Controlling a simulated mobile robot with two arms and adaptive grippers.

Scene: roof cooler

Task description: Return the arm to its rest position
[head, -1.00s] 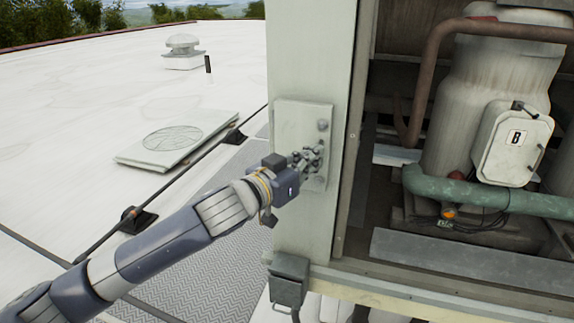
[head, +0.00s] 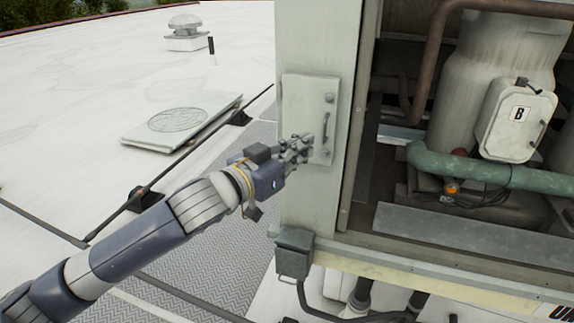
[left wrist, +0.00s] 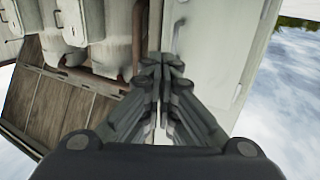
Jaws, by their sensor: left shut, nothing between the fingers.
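My left arm (head: 150,235) comes in from the lower left in the head view. Its gripper (head: 308,148) is shut and empty, in front of the pale corner post of the cooler housing. The gripper overlaps the left edge of a small plate with a handle (head: 326,125) on that post; I cannot tell whether it touches. In the left wrist view the fingers (left wrist: 165,68) are together, with the cabinet behind them. My right gripper is not in view.
The open cooler bay right of the post holds a tank (head: 455,110), a green pipe (head: 480,172) and a white box marked B (head: 518,120). A grey box (head: 294,254) sits low on the post. Left lie a flat roof hatch (head: 178,122), a cable (head: 165,175) and open white roof.

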